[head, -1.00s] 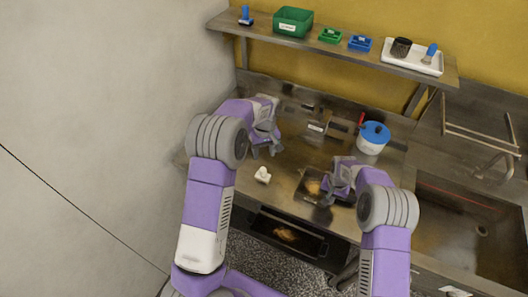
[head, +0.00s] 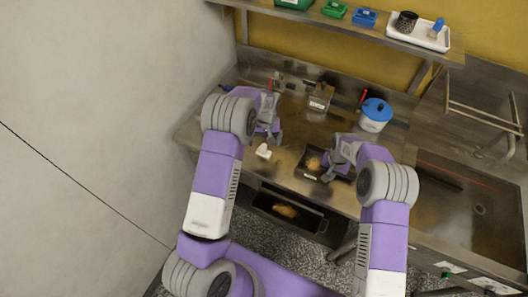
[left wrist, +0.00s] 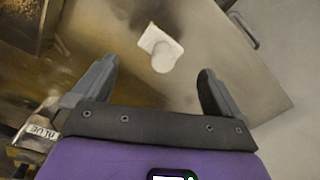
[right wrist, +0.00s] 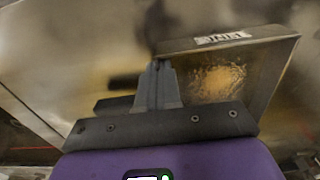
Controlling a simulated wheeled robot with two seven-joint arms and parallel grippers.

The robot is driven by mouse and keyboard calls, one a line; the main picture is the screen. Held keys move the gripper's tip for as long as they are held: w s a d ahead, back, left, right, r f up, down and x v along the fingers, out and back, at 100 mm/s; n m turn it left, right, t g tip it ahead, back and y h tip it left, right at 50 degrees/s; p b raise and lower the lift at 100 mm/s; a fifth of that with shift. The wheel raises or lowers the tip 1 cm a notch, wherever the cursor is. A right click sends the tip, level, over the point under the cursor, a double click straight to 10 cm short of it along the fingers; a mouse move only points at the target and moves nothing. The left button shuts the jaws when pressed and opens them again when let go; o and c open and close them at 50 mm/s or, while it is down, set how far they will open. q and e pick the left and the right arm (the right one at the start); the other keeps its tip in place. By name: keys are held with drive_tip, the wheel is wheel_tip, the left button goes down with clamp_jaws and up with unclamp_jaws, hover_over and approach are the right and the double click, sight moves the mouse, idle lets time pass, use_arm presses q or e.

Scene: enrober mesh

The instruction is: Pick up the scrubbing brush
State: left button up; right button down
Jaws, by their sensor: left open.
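A small white item (head: 263,151) with a flat, squarish base and a round knob lies on the steel counter; it may be the scrubbing brush, but I see no bristles. In the left wrist view it (left wrist: 160,47) lies beyond and between my fingertips, apart from them. My left gripper (head: 277,138) is open and empty, just to the right of it; it also shows in the left wrist view (left wrist: 160,85). My right gripper (right wrist: 158,75) has its fingers together at the corner of a dark tray (right wrist: 275,75). I cannot tell whether they pinch the rim.
A white pot with a blue lid (head: 375,115) and a labelled metal box (head: 320,98) stand at the back. A shelf tray (head: 402,38) holds a dark cup (head: 405,21) and a blue-handled brush (head: 438,27). A sink (head: 455,205) is at the right.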

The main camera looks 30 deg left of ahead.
sight(264, 146)
use_arm(q)
drive_tip(key=f, duration=0.4)
drive_tip(key=shift+s+f, duration=0.2)
drive_tip(key=shift+s, duration=0.15)
drive_tip(key=shift+f, duration=0.45)
